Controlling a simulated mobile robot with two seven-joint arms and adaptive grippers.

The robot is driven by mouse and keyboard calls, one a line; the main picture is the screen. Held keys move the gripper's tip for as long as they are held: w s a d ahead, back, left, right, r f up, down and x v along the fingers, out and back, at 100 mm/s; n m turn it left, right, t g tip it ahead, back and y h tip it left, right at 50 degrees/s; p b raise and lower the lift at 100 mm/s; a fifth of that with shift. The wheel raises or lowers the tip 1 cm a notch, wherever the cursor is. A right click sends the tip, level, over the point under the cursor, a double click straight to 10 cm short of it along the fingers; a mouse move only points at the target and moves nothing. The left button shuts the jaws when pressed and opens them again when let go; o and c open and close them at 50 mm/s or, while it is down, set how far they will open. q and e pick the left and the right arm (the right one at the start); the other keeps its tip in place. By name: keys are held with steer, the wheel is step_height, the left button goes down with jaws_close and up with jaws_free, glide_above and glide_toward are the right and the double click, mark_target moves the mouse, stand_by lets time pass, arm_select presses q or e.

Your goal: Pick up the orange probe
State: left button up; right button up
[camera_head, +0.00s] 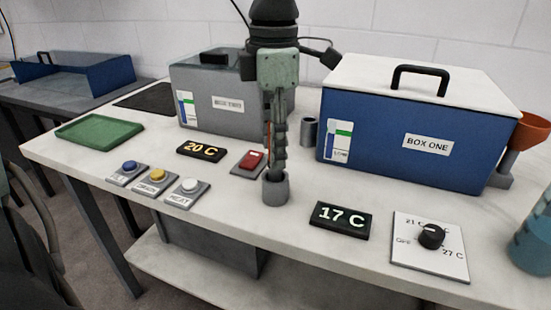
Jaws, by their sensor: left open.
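My left gripper (276,165) points straight down near the middle of the table, its fingers just over a small grey cylindrical holder (275,192). It is open. A thin orange strip, which looks like the orange probe (267,136), shows at the left side of the fingers. The fingers hide most of it, so I cannot tell whether it touches them or how far it sits in the holder. My right gripper is not in view.
Behind stand a grey box (215,107) and the blue BOX ONE (375,135), with a grey cylinder (309,131) between them. A red switch (251,161), 20 C display (200,151), 17 C display (341,220), dial plate (415,256) and green tray (99,131) lie around.

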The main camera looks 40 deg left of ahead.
arm_select(q)
steer(key=shift+f, duration=0.6)
jaws_close()
steer(key=shift+r, duration=0.1)
